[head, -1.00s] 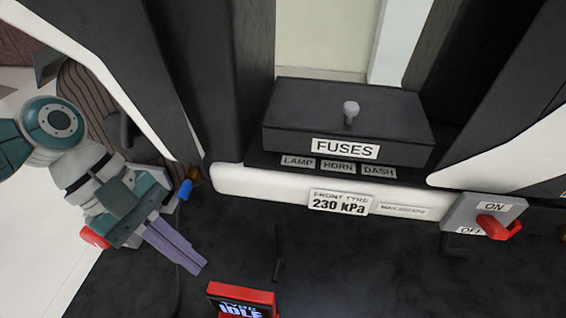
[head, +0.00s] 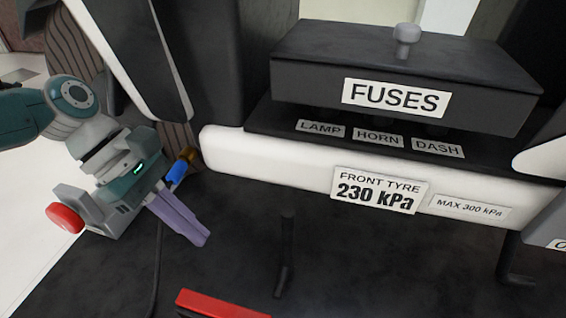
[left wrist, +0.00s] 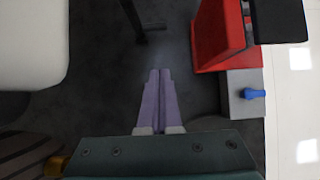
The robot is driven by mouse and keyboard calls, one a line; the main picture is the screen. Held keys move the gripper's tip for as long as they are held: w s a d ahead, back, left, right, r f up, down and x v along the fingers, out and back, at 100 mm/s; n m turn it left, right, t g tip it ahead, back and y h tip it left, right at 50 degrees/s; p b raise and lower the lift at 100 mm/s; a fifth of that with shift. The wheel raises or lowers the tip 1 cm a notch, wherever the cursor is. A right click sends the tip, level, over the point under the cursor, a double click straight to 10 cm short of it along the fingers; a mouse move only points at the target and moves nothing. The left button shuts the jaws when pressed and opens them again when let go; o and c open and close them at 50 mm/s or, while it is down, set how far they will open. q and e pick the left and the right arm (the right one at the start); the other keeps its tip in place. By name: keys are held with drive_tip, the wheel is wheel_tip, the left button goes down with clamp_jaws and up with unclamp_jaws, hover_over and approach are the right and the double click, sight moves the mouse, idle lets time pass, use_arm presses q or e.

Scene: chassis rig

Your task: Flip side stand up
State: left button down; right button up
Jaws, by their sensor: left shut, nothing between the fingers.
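In the head view a thin black bent bar (head: 287,255), which looks like the side stand, hangs below the white panel with its short foot at the lower end. It also shows in the left wrist view (left wrist: 133,18), beyond my fingertips. My left gripper (head: 198,238) is to the left of this bar, apart from it, with its purple fingers together and empty. The fingers (left wrist: 160,72) show shut in the left wrist view. A second dark bent bar (head: 510,262) is at the right of the head view. My right gripper is not in view.
A black fuse box (head: 400,75) sits above the white panel (head: 270,165) with its tyre label. A red device (left wrist: 222,38) stands in front, beside a grey block with a blue knob (left wrist: 254,93). A blue and orange part (head: 178,172) is close behind my left gripper. Dark floor lies between.

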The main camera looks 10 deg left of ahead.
sight(283, 262)
use_arm(q)
drive_tip(key=b+x, duration=0.6)
drive_tip(key=x, duration=0.3)
drive_tip(key=shift+f+b, duration=0.4)
drive_tip(key=d, duration=0.1)
drive_tip(key=d+b, duration=0.1)
drive_tip(key=d, duration=0.1)
drive_tip(key=shift+d+f, duration=0.2)
drive_tip(key=shift+f, duration=0.2)
drive_tip(key=shift+d, duration=0.6)
drive_tip(key=shift+s, duration=0.1)
